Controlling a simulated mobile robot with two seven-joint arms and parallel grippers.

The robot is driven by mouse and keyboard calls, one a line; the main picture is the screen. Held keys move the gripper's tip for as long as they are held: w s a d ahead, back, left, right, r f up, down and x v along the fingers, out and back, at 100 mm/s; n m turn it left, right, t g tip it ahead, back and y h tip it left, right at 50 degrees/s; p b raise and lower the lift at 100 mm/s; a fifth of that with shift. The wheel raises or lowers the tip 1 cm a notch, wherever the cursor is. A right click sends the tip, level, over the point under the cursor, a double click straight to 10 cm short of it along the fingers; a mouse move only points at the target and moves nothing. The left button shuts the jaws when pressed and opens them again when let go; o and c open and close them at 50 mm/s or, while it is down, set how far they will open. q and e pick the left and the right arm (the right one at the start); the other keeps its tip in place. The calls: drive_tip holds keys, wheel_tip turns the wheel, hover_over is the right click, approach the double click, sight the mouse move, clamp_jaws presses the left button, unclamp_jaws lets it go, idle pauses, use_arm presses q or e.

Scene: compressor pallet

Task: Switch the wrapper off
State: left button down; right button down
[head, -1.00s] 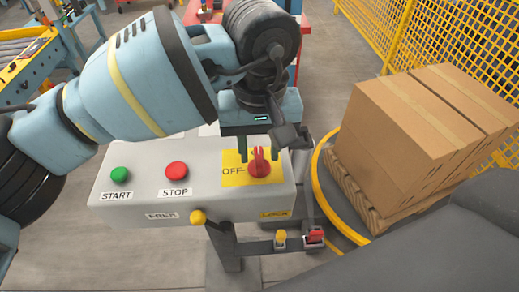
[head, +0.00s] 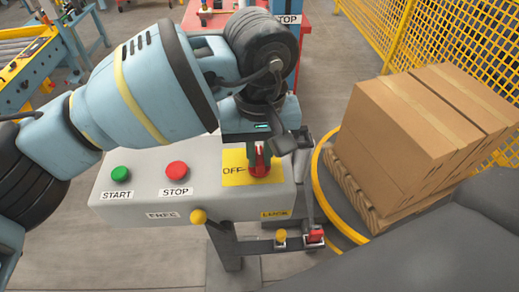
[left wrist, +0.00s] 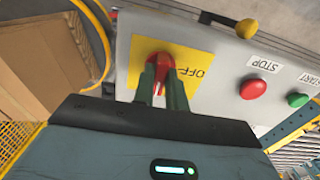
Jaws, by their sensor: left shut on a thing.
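The wrapper's grey control box (head: 130,178) carries a green START button (head: 120,174), a red STOP button (head: 177,171) and a red rotary switch (head: 259,171) on a yellow plate (head: 235,159) marked OFF. My left gripper (head: 259,158) reaches down over the switch, its fingers shut on the red handle. In the left wrist view the gripper (left wrist: 162,84) has one green finger on each side of the red switch (left wrist: 158,62). The handle does not point at the OFF word, which lies to its side. My right gripper is not in view.
Stacked cartons (head: 415,135) stand on a wooden pallet (head: 345,185) at the right, inside a yellow ring. A yellow mesh fence (head: 430,40) runs behind.

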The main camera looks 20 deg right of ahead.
use_arm(q)
drive_tip(key=shift+n, duration=0.3)
drive_tip(key=n+p, duration=0.1)
drive_tip(key=n, duration=0.4)
drive_tip(key=shift+r+n, duration=0.1)
drive_tip(key=shift+n, duration=0.2)
drive_tip(key=n+p, duration=0.1)
drive_tip(key=n, duration=0.2)
drive_tip(key=shift+n, duration=0.3)
drive_tip(key=n+p, duration=0.1)
drive_tip(key=n, duration=0.1)
drive_tip(key=shift+n, duration=0.4)
drive_tip(key=n+p, duration=0.1)
drive_tip(key=n, duration=0.2)
drive_tip(key=shift+n+p, duration=0.55)
drive_tip(key=shift+n, duration=0.55)
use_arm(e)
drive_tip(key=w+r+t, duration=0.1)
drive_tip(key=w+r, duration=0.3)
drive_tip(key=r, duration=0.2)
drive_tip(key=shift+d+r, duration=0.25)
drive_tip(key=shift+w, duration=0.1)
